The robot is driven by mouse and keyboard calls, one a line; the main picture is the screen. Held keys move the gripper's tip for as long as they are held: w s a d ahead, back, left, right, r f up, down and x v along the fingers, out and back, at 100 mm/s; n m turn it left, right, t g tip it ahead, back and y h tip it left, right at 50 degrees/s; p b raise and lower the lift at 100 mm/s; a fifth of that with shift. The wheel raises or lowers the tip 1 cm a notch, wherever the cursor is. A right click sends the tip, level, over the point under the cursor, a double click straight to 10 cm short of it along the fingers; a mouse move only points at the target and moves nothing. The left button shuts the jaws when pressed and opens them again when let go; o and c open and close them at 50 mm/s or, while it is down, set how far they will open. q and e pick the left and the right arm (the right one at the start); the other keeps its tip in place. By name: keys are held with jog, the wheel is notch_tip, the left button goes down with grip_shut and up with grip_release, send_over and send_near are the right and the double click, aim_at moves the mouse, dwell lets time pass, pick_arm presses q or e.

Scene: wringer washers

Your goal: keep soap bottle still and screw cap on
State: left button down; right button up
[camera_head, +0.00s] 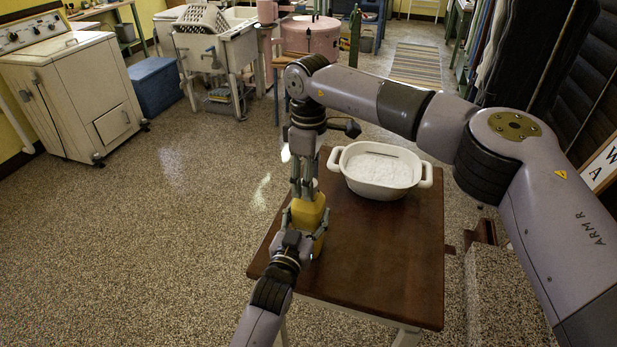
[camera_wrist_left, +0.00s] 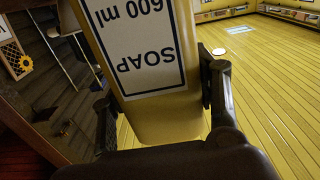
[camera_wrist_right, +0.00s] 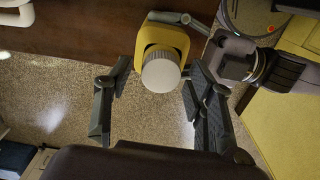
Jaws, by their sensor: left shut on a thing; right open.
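The yellow soap bottle (camera_head: 309,214) stands upright at the left edge of the small brown table. Its label reads "SOAP 600 ml", upside down in the left wrist view (camera_wrist_left: 150,118). My left gripper (camera_head: 303,217) is shut on the bottle's body, one finger on each side. The white ridged cap (camera_wrist_right: 161,75) sits at the bottle's top in the right wrist view; how far it is screwed on cannot be told. My right gripper (camera_head: 303,192) points down above the bottle, open, its fingers spread either side of the cap with gaps.
A white two-handled tub (camera_head: 381,171) of white powder stands at the back of the brown table (camera_head: 372,270), right of the bottle. The table's front right is bare. A white washer (camera_head: 70,95), blue box (camera_head: 158,84) and sink (camera_head: 215,45) stand farther off.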

jog(key=shift+o, duration=0.2)
notch_tip(320, 180, up, 12)
dwell(0.6)
pick_arm(q)
jog(key=c, duration=0.5)
grip_release()
jog(key=v, duration=1.2)
